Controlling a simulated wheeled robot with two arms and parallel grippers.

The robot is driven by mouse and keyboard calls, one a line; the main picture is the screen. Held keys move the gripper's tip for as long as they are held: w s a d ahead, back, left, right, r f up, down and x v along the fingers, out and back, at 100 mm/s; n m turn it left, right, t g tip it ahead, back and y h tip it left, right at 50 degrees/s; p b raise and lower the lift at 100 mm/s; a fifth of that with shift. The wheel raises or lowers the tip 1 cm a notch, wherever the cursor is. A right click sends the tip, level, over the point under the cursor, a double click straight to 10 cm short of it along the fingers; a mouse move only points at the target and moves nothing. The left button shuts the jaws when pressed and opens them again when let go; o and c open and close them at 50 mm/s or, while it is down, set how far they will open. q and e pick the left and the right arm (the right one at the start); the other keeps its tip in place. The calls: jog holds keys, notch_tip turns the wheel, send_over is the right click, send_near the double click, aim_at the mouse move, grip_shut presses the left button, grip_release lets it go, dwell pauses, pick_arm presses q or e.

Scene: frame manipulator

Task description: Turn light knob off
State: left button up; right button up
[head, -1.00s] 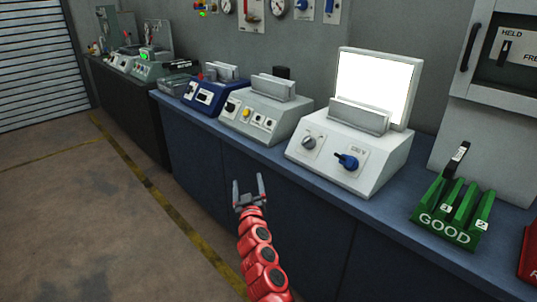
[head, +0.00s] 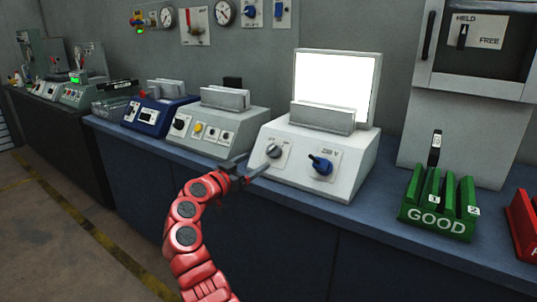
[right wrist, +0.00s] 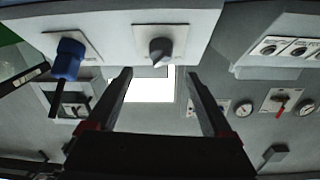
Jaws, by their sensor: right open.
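A light grey station (head: 310,160) with a glowing white panel (head: 345,82) stands on the counter. Its sloped front carries a grey knob (head: 273,150) on the left and a blue knob (head: 321,165) on the right. My right gripper (head: 252,168) is open and empty, just in front of and slightly below the grey knob. In the right wrist view the grey knob (right wrist: 160,50) lies beyond the fingertips, roughly centred between the spread fingers (right wrist: 158,82), with no visible contact. The blue knob (right wrist: 70,58) is off to the left there. My left gripper is not in view.
A grey station (head: 212,128) with a yellow button and a blue station (head: 155,115) stand to the left on the blue counter (head: 370,215). A green rack (head: 438,205) marked GOOD and a red rack (head: 525,225) stand to the right. Gauges hang on the wall behind.

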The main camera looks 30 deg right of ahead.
aim_at(273, 150)
jog(key=x, duration=0.9)
jog(key=shift+w+d+b, duration=0.15)
jog(key=shift+d+b, duration=0.05)
jog(key=shift+b, duration=0.15)
grip_shut()
jog(key=shift+r+p, duration=0.15)
jog(key=shift+p, duration=0.3)
jog(key=n+t+y+p, duration=0.1)
jog(key=n+p, duration=0.2)
jog(key=p, duration=0.3)
jog(key=r+n+t+y+p, duration=0.1)
jog(key=n+t+y+p, duration=0.1)
jog(key=n+p, duration=0.2)
jog(key=n+t+y+p, duration=0.1)
jog(key=n+t+p, duration=0.1)
jog(key=n+p, duration=0.2)
jog(key=shift+s+d+r+y+p, duration=0.25)
jog(key=shift+s+y+p, duration=0.15)
jog(key=shift+p, duration=1.5)
jog(key=n+y+p, duration=0.2)
jog(key=n+p, duration=0.1)
jog(key=p, duration=0.5)
jog(key=n+t+y+p, duration=0.1)
jog(key=n+y+p, duration=0.1)
jog(key=p, duration=0.6)
jog(key=shift+f+n, duration=0.25)
jog(key=shift+n, duration=0.45)
jog(key=shift+f+n+p, duration=0.25)
jog(key=shift+n+p, duration=0.15)
jog(key=shift+p, duration=0.3)
